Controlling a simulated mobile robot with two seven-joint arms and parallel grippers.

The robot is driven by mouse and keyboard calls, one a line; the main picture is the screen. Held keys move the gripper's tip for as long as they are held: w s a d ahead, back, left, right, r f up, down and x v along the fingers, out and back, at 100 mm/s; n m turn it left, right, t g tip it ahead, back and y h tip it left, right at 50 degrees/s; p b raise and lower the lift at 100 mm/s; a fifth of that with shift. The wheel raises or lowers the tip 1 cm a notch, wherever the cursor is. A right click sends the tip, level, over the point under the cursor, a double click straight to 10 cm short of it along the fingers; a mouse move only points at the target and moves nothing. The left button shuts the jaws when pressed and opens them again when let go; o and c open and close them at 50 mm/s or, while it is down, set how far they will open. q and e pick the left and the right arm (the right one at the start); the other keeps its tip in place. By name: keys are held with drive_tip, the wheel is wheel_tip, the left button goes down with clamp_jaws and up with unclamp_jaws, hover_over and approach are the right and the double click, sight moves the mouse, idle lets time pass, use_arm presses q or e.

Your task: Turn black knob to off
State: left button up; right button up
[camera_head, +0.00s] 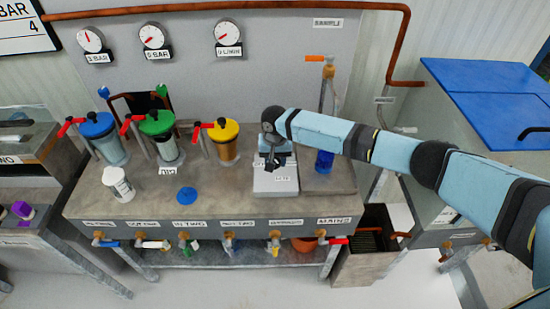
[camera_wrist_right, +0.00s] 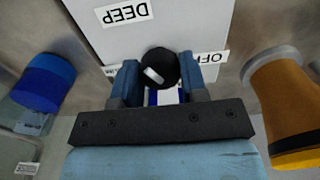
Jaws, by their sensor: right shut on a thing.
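The black knob (camera_wrist_right: 161,64) sits on the face of a light grey box (camera_wrist_right: 160,32), with a white mark on it. My right gripper (camera_wrist_right: 158,80) is shut on the knob, one blue finger on each side. A DEEP label (camera_wrist_right: 124,12) and a partly covered OFF label (camera_wrist_right: 213,57) are on the box. A third label by the left finger is mostly hidden. In the head view my right gripper (camera_head: 272,161) reaches down over the light box (camera_head: 276,183), hiding the knob. My left gripper is out of view.
A yellow-topped cylinder (camera_head: 224,143) stands left of the box, and a blue cylinder (camera_head: 324,161) stands right of it. Green-topped (camera_head: 158,130) and blue-topped (camera_head: 101,137) cylinders are farther left. A white tub (camera_head: 119,184) and blue disc (camera_head: 187,194) are on the bench.

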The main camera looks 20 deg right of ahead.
drive_tip(key=n+p, duration=0.2)
drive_tip(key=n, duration=0.2)
drive_tip(key=shift+r+p, duration=0.1)
drive_tip(key=shift+p, duration=0.25)
drive_tip(key=n+p, duration=0.1)
drive_tip(key=n, duration=0.3)
drive_tip(key=shift+n+p, duration=0.3)
drive_tip(key=shift+n, duration=0.1)
drive_tip(key=n+p, duration=0.1)
drive_tip(key=n, duration=1)
drive_tip(key=shift+n, duration=0.3)
drive_tip(key=n, duration=0.5)
drive_tip(key=shift+n+b, duration=0.3)
drive_tip(key=n+b, duration=0.1)
drive_tip(key=n, duration=0.5)
drive_tip(key=n+b, duration=0.1)
drive_tip(key=n, duration=0.2)
drive_tip(key=n+b, duration=0.1)
drive_tip(key=n, duration=0.2)
drive_tip(key=shift+f+n, duration=0.2)
drive_tip(key=shift+n, duration=0.1)
drive_tip(key=n+b, duration=0.2)
drive_tip(key=n, duration=0.4)
drive_tip(key=shift+r, duration=0.1)
